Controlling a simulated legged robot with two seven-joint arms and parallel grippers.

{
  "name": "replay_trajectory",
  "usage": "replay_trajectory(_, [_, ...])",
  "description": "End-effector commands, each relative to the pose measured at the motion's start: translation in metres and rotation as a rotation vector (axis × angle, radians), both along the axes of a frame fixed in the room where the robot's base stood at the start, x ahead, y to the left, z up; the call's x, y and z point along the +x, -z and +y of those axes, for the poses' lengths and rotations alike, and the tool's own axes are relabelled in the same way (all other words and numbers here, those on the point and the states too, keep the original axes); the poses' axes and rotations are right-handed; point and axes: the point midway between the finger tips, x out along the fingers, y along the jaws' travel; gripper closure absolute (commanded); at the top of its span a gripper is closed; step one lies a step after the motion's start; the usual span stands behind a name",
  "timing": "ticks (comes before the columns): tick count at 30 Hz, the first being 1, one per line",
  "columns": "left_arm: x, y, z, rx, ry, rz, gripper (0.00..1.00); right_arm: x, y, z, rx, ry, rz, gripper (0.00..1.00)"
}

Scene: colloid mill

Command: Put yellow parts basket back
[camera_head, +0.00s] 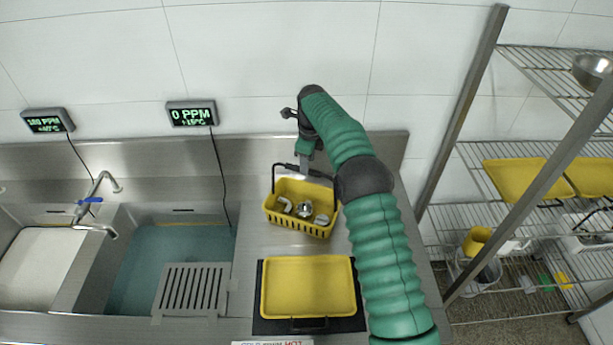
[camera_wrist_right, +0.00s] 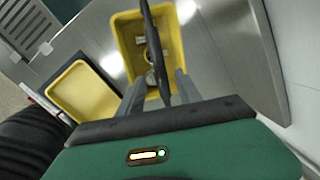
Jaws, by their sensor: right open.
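The yellow parts basket (camera_head: 301,219) stands on the steel counter beside the sink, with several metal parts inside and a raised dark handle. My right gripper (camera_head: 304,160) is at the basket's back side, near the handle. In the right wrist view the basket (camera_wrist_right: 126,48) lies ahead of the open right gripper (camera_wrist_right: 156,92), and the dark handle bar (camera_wrist_right: 151,40) passes between the two fingers. The fingers are apart and I cannot tell whether they touch the handle. My left gripper is not in view.
A yellow tray (camera_head: 308,284) lies on a dark mat in front of the basket. Sink basins, one with water (camera_head: 170,255), are at left. A wire shelf rack (camera_head: 480,160) with yellow trays (camera_head: 527,177) stands at right behind a metal post. The counter left of the basket is clear.

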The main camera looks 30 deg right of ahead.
Motion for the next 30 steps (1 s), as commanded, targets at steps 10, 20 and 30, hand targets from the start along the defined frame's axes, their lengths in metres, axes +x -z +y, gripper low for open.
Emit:
replay_trajectory(10, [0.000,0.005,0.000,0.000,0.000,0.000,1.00,-0.006,-0.034,0.002,0.000,-0.003,0.001,0.59])
replay_trajectory(20, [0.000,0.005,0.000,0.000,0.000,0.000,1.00,-0.035,-0.033,0.078,-0.107,-0.640,0.016,0.59])
replay_trajectory(30, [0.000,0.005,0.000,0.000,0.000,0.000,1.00,-0.153,-0.007,0.173,-0.293,-1.630,0.030,0.59])
